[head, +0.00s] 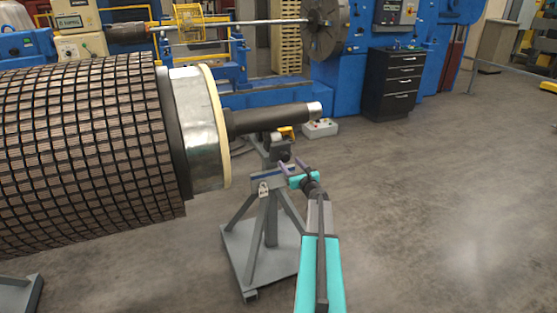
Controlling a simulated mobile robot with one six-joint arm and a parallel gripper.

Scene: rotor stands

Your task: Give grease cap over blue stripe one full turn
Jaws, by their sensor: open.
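My gripper (290,165) is open, with its two thin fingers apart, at the upper right of the grey rotor stand (268,225). A blue stripe (266,175) runs across the stand's upper face, just left of my gripper. A small dark round knob (285,156) shows close to the fingertips; it may be the grease cap, but it is too small to be sure. I cannot tell whether the fingers touch it. My wrist and fingers hide part of the stand's right side.
A large rotor (85,150) fills the left, its shaft (270,118) reaching above the stand. A blue lathe (360,65) and dark drawer cabinet (391,84) stand farther back. The floor at right is clear.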

